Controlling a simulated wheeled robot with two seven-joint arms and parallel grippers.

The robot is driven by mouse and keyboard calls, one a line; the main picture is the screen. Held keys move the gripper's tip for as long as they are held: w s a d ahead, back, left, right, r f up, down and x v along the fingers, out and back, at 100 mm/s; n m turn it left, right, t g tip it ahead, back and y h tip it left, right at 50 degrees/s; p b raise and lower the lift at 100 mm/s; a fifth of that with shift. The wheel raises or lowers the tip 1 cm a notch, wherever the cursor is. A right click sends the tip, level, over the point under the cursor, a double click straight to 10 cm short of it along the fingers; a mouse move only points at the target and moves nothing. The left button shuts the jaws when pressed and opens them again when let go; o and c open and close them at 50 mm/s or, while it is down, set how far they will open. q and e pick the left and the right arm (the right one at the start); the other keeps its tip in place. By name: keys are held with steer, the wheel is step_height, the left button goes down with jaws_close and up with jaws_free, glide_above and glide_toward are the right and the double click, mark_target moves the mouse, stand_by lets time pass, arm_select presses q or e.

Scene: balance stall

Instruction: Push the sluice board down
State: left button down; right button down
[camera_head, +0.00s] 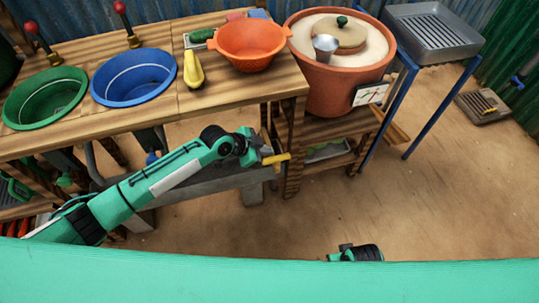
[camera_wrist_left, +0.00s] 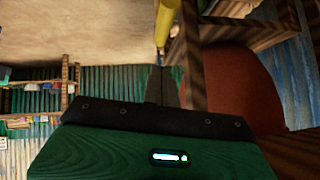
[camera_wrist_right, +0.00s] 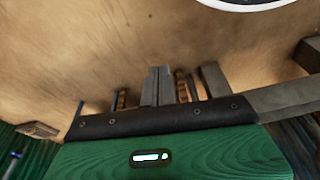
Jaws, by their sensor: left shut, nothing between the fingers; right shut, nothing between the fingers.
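A grey trough (camera_head: 207,186) stands low, under the front edge of the wooden bench. A yellow bar (camera_head: 277,158) shows at its right end; I take it for the handle of the sluice board, whose panel I cannot make out. My left gripper (camera_head: 263,154) is at the bar's left end. In the left wrist view the yellow bar (camera_wrist_left: 163,24) lies just beyond the shut fingertips (camera_wrist_left: 161,70); I cannot tell whether they touch. In the right wrist view my right gripper (camera_wrist_right: 158,70) is shut and empty, above bare sandy ground.
A terracotta pot (camera_head: 335,85) stands to the right. A grey tray (camera_head: 434,32) rests on blue legs. Open ground lies at the front right.

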mark_target(278, 157)
arm_select(q)
steer(key=f, duration=0.1)
steer(key=d+f, duration=0.1)
steer(key=w+f, duration=0.1)
steer(key=f, duration=0.1)
steer(key=shift+w+d, duration=0.1)
steer(key=shift+d, duration=0.1)
steer(key=shift+w+f+b, duration=0.15)
steer(key=shift+f+b, duration=0.15)
steer(key=shift+f, duration=0.45)
arm_select(e)
steer(key=shift+w+r, duration=0.15)
steer(key=shift+r, duration=0.7)
